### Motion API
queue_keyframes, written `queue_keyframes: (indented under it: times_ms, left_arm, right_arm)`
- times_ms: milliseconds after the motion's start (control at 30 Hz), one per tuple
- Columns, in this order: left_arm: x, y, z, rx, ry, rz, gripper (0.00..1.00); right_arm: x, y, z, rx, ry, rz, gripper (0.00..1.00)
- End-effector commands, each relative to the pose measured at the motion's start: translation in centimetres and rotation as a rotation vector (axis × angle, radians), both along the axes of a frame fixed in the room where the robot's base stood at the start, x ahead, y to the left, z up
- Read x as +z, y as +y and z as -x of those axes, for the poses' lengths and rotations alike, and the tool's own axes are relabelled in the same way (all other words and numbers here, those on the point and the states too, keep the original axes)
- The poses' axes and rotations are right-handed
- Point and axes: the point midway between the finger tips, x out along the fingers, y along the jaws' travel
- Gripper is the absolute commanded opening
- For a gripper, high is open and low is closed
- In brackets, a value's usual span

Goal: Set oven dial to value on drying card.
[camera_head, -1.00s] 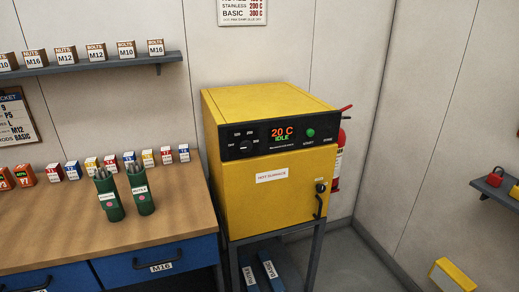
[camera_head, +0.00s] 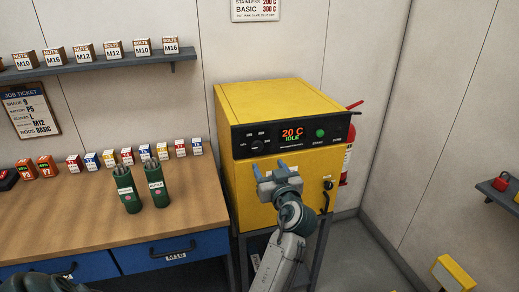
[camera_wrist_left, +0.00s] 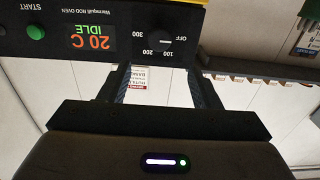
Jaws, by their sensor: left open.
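The yellow oven (camera_head: 255,205) stands on a dark stand, its display (camera_head: 292,134) reading 20 C IDLE. Its dark dial (camera_head: 257,146) is on the black panel left of the display. The upside-down wrist view shows the dial (camera_wrist_left: 163,41) with marks OFF, 100, 200, 300; its white line lies toward OFF. The drying card (camera_head: 255,10), cut off at the top, shows STAINLESS 200 C and BASIC 300 C. My left gripper (camera_head: 269,167) is open and empty just below the dial, apart from it; its fingers also show in the wrist view (camera_wrist_left: 162,78). My right gripper is not in view.
The job ticket (camera_head: 25,112) on the left wall reads RODS BASIC. A green start button (camera_head: 320,133) is right of the display. Green rod canisters (camera_head: 157,187) and small boxes stand on the bench (camera_head: 85,218). A red extinguisher (camera_head: 347,160) hangs right of the oven.

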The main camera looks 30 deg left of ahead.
Motion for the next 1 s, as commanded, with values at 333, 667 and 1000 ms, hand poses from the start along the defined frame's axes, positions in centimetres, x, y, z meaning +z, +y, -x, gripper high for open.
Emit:
queue_keyframes:
  times_ms: [333,667,1000]
  left_arm:
    - [0.5,4.4,-3.7,-0.001,0.006,-0.007,0.57]
    - [0.0,7.5,-6.5,-0.003,0.005,-0.003,0.57]
    - [-0.2,7.8,-6.8,-0.003,0.004,-0.001,0.57]
  right_arm:
    - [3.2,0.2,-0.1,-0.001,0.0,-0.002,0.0]
    - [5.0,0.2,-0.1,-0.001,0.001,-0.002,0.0]
    - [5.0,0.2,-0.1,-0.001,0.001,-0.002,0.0]
